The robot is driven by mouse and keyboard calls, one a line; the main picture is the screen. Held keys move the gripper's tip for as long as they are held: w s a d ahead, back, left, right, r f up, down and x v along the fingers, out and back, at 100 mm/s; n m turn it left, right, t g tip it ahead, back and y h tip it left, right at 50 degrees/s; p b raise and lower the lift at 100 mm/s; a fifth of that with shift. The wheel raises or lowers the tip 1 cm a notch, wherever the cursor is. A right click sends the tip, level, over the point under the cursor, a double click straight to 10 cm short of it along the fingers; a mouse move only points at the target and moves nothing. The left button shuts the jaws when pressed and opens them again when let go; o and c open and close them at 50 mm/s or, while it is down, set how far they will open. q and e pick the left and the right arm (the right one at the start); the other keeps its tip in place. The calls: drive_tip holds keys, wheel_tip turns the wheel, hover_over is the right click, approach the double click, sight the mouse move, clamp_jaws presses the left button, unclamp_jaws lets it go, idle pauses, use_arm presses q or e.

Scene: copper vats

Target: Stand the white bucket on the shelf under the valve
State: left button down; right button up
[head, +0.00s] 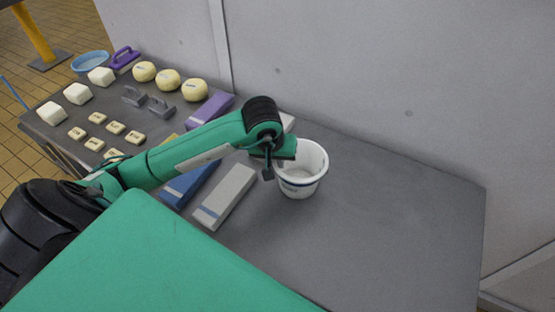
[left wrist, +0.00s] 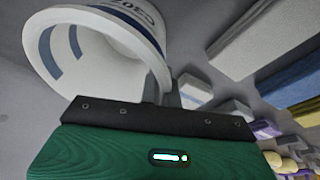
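The white bucket (head: 310,184) stands upright on the grey table top, with its open mouth up and a dark blue band on its side. My left gripper (head: 271,166) is at the bucket's left rim. In the left wrist view the bucket (left wrist: 120,35) fills the upper left, its rim close to the black edge of my gripper. The fingertips are mostly hidden, so I cannot tell whether they are open or closed on the rim. My right gripper is not in view. No valve and no shelf under one can be made out.
Left of the bucket lie a pale block (head: 225,197), a blue block (head: 188,186) and a purple block (head: 209,110). Yellow rounds, white blocks, small tiles and a blue basin (head: 90,62) fill the far left. The table's right side (head: 410,220) is clear; a grey wall stands behind.

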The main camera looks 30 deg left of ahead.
use_arm(q)
drive_tip(key=shift+f, duration=0.1)
drive_tip(key=c, duration=1.6)
unclamp_jaws()
drive_tip(key=shift+c, duration=0.2)
